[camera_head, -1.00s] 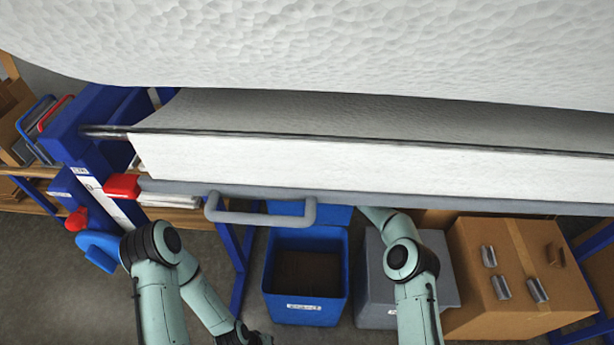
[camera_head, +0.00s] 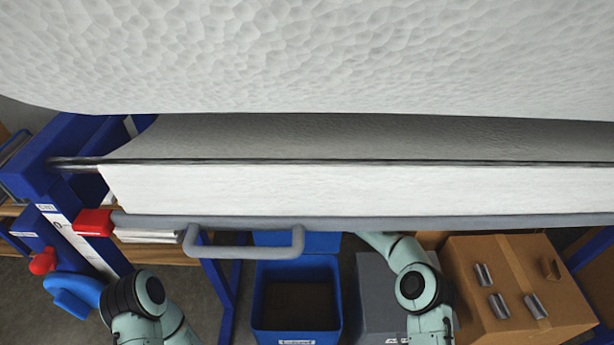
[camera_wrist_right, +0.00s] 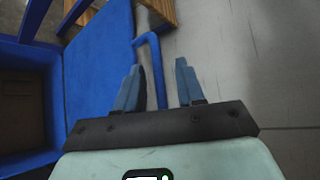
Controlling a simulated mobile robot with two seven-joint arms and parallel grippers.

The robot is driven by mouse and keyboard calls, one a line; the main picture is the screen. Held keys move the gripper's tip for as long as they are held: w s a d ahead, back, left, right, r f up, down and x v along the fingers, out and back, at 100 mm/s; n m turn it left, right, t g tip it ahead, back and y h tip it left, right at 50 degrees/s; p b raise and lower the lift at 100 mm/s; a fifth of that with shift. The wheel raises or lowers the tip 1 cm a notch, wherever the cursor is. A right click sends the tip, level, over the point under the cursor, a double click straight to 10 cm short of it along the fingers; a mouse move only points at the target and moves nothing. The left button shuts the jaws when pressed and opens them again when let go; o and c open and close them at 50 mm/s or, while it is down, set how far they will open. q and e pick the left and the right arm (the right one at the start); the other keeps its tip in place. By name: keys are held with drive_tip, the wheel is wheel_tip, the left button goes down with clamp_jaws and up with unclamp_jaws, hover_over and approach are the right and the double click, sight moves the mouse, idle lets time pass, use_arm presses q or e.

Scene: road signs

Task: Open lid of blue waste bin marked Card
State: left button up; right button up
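The blue bin (camera_head: 297,331) stands open at the bottom middle of the head view. Its front label is too small to read. The blue lid (camera_head: 325,243) stands raised at the bin's back edge, partly hidden by the grey handle bar. The right wrist view shows the open bin (camera_wrist_right: 52,100) at left and the blue lid panel (camera_wrist_right: 100,65), with a blue handle (camera_wrist_right: 151,45) at its edge. My right gripper (camera_wrist_right: 158,75) is open, its fingers apart with the handle's bar between them in the picture. Contact cannot be told. My left gripper is outside the head view.
A large white roll (camera_head: 310,55) on a blue frame covers the upper head view. A grey handle bar (camera_head: 245,252) hangs below it. A grey bin (camera_head: 375,290) and a cardboard box (camera_head: 515,285) stand to the right of the blue bin. Bare floor shows at lower left.

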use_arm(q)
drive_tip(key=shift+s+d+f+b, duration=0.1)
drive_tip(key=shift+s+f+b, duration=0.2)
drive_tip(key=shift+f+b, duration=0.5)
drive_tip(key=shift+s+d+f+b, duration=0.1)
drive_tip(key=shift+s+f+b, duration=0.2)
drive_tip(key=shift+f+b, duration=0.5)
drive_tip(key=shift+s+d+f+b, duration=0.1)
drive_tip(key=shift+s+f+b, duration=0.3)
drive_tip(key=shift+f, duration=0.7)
use_arm(e)
drive_tip(key=v, duration=1.1)
drive_tip(key=shift+r, duration=0.2)
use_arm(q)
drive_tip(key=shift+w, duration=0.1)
use_arm(e)
drive_tip(key=shift+s, duration=0.1)
